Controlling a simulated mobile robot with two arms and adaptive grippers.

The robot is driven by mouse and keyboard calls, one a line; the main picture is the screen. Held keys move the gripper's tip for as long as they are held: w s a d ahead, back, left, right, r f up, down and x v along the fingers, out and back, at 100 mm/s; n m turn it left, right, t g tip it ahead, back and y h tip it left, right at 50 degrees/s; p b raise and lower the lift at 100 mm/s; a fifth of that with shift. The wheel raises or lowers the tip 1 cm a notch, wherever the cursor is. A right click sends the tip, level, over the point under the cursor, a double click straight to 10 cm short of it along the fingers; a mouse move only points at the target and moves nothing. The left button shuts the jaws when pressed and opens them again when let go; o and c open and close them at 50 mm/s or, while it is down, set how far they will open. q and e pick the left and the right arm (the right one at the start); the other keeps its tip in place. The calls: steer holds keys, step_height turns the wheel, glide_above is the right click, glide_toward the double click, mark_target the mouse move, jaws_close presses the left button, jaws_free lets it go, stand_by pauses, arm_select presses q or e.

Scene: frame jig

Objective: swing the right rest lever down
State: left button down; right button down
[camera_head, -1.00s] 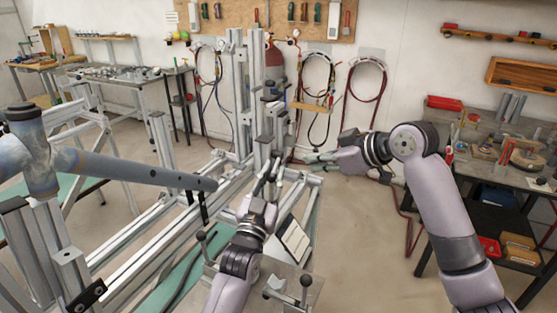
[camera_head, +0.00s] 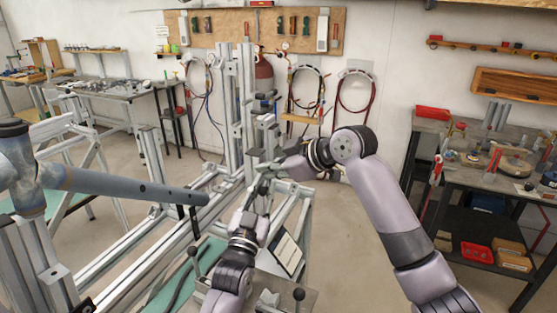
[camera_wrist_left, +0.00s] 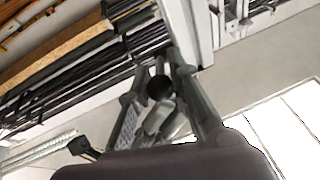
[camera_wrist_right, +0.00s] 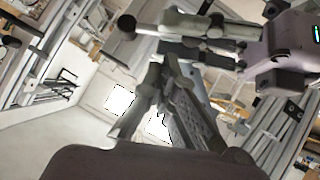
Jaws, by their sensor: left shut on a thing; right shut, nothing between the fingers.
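My left gripper (camera_head: 261,190) reaches up from the bottom of the head view, in front of the frame's upright post. In the left wrist view its fingers (camera_wrist_left: 158,95) are shut around a black round knob (camera_wrist_left: 160,88). The right wrist view shows that knob (camera_wrist_right: 127,23) at the left gripper's fingertips. I cannot tell for sure that it belongs to the right rest lever, and its arm is mostly hidden. My right gripper (camera_head: 262,168) comes in from the right, just above the left fingertips in the picture. It is shut and empty; its fingers (camera_wrist_right: 150,85) show in the right wrist view.
Two levers with dark ball knobs (camera_head: 193,251) (camera_head: 299,293) stand near the bottom of the head view. A thick grey tube (camera_head: 135,188) crosses the aluminium frame at left. A tilted white panel (camera_head: 287,252) is right of my left wrist. Open floor (camera_head: 345,240) lies farther right.

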steer(key=shift+w+f, duration=0.3)
steer(key=shift+f, duration=0.5)
steer(key=shift+w+f+t, duration=0.1)
steer(key=shift+f+t, duration=0.2)
steer(key=shift+f, duration=0.3)
arm_select(q)
steer(key=c, duration=1.8)
jaws_free()
steer(key=shift+o, duration=0.5)
steer(key=shift+r, duration=0.15)
arm_select(e)
steer(key=shift+d+f, duration=0.1)
